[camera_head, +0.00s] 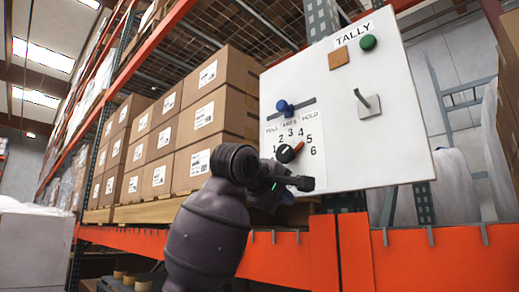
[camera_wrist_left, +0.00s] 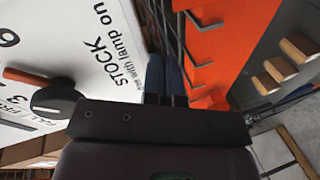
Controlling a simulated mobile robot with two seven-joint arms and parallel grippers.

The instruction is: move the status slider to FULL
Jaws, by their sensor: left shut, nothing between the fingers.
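The status slider (camera_head: 285,107) is a blue knob on a dark horizontal slot, high on the left side of a white board (camera_head: 392,130). The small labels FULL, FREE and HOLD run left to right beneath the slot. The knob stands on the left to middle part of the slot, around FULL and FREE; the angle hides exactly which. My left gripper (camera_head: 302,184) is below the slider and the dial, in front of the board's lower edge. Its fingers (camera_wrist_left: 165,76) are shut and empty in the left wrist view, apart from the slider. My right gripper is not in view.
A black dial (camera_head: 287,153) with a red pointer sits between slider and gripper; it also shows in the left wrist view (camera_wrist_left: 55,98). A grey hook-like lever (camera_head: 370,105), green button (camera_head: 368,42) and orange-brown square (camera_head: 339,60) are right of the slider. An orange rack beam (camera_head: 420,260) runs below.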

